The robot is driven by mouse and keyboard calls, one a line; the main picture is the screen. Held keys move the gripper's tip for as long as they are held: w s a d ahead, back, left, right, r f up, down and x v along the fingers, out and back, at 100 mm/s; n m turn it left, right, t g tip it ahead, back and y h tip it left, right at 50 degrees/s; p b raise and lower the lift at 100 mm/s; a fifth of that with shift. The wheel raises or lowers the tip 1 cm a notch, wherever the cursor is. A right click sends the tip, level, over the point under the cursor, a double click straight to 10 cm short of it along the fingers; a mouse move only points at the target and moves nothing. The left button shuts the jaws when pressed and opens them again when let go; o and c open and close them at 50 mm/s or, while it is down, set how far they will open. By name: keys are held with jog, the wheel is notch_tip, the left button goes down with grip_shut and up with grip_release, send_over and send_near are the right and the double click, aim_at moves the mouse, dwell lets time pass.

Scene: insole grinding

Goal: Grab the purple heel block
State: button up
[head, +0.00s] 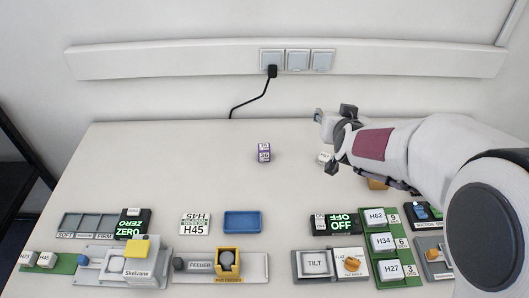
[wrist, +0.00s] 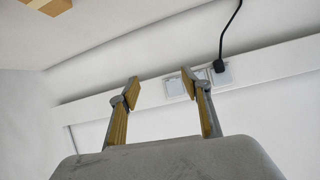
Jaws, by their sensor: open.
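The purple heel block (head: 264,153) is a small purple-and-white cube with printed labels. It stands alone on the back middle of the table in the head view. My gripper (head: 325,139) is to the right of the block and apart from it, with its fingers spread and nothing between them. In the wrist view, my gripper (wrist: 160,86) also shows open and empty, with the wall and sockets behind it. The purple block is not visible in the wrist view.
A small white block (head: 324,157) lies by my gripper. A tan piece (head: 378,184) is partly hidden under my arm. The table around the purple block is clear.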

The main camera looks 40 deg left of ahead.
jog(key=s+a+f+n+y, duration=0.1)
jog(key=s+a+f, duration=0.2)
jog(key=a+f, duration=0.6)
jog(key=n+t+y, duration=0.1)
send_over(264, 148)
jog(key=s+d, duration=0.2)
jog(key=f, duration=0.3)
jog(key=shift+w+a+f, duration=0.2)
jog(key=shift+a+f, duration=0.05)
jog(key=shift+f, duration=0.15)
jog(key=shift+f, duration=0.1)
jog(key=shift+f, duration=1.6)
jog(key=shift+f, duration=0.15)
jog(key=shift+f, duration=1.4)
jog(key=shift+w+f, duration=0.1)
jog(key=shift+f, duration=0.2)
jog(key=shift+x, duration=1.4)
jog(key=shift+a+r, duration=0.1)
